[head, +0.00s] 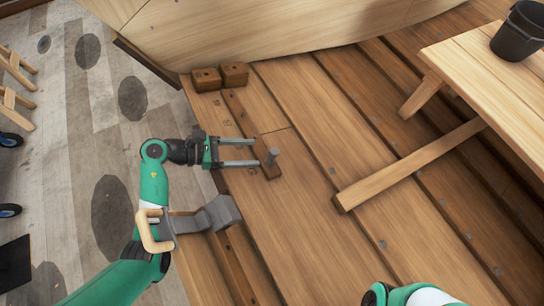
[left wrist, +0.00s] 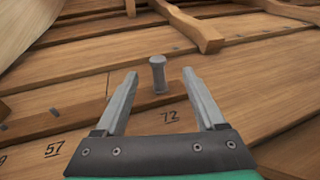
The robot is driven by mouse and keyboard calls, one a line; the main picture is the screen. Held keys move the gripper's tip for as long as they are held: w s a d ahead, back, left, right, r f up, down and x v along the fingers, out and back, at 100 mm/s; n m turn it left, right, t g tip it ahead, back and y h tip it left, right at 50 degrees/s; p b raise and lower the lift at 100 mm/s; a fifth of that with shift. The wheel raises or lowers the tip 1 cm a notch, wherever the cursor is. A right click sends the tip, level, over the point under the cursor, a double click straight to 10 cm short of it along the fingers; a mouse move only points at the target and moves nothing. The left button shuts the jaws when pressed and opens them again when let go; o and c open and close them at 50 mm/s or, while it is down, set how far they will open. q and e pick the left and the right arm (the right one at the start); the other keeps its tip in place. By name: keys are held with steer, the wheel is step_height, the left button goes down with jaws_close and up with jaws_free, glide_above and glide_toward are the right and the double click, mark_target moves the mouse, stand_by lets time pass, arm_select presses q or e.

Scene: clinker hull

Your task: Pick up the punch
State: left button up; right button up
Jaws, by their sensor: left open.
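The punch (head: 271,158) is a short grey metal pin with a wider head. It stands upright at a dark wooden strip on the planks, and it also shows in the left wrist view (left wrist: 158,76). My left gripper (head: 256,152) is open, with its two long grey fingers pointing at the punch. In the head view the punch is just beyond the fingertips. In the left wrist view it appears between the fingertips, with gaps on both sides. I cannot tell whether its foot sits in a hole. My right gripper is not in view.
Two brown wooden blocks (head: 234,74) sit by the pale hull (head: 230,35). A wooden bench (head: 500,85) carries a black bucket (head: 520,32) at upper right. The planks between are mostly clear.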

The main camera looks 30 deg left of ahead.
mark_target(275, 151)
arm_select(q)
steer(key=x, duration=0.3)
steer(key=shift+f+b, duration=0.15)
steer(key=shift+b, duration=0.25)
steer(key=shift+w+d, duration=0.2)
steer(key=b+x, duration=0.3)
steer(key=x, duration=0.2)
steer(key=shift+a+f, duration=0.15)
steer(key=shift+a, duration=0.05)
steer(key=shift+w+d, duration=0.15)
jaws_close()
